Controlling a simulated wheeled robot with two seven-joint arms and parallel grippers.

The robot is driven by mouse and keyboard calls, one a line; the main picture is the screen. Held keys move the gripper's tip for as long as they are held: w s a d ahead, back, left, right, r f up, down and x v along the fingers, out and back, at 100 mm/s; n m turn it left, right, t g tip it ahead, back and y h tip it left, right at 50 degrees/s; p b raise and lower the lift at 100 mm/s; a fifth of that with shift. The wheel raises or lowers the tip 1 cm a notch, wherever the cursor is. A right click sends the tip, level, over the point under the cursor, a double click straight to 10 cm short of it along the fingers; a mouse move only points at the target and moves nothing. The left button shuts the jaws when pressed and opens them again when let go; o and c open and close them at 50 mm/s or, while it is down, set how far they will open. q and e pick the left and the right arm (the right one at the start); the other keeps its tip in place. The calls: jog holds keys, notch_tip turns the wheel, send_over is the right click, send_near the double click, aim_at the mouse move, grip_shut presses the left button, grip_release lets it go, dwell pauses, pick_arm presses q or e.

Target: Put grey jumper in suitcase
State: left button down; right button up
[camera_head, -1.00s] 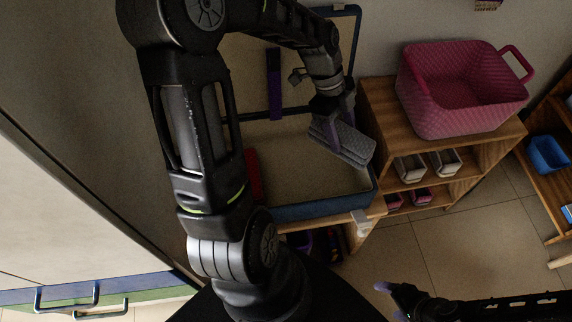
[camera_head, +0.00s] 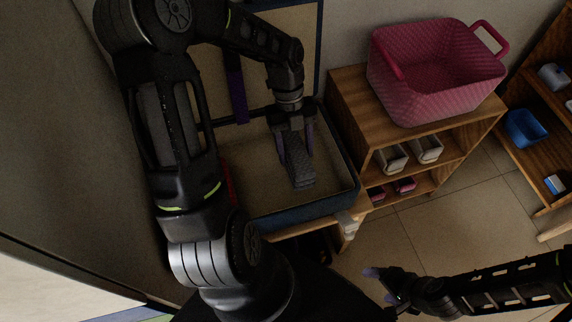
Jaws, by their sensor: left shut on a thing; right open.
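The open suitcase (camera_head: 300,214) has a blue rim and a beige inside, and its lid (camera_head: 262,85) stands up at the back. The folded grey jumper (camera_head: 298,168) is over the right part of the suitcase's inside, within its rim as seen from above. I cannot tell whether it touches the bottom. My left gripper (camera_head: 296,148) is shut on the jumper from above, with purple-grey fingers at its sides. My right gripper (camera_head: 378,284) is open and empty, low over the floor at the bottom right.
A wooden shelf unit (camera_head: 352,96) stands right of the suitcase, with a pink basket (camera_head: 435,80) on top and small bins (camera_head: 426,150) inside. Something red (camera_head: 227,185) shows at the suitcase's left side. Another shelf with a blue bin (camera_head: 525,128) is at far right.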

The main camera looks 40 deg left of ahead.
pick_arm(q)
jog(key=shift+f, duration=1.05)
jog(key=shift+f+b, duration=0.45)
jog(key=shift+f, duration=1.45)
jog(key=shift+f, duration=0.15)
jog(key=c, duration=0.5)
grip_release()
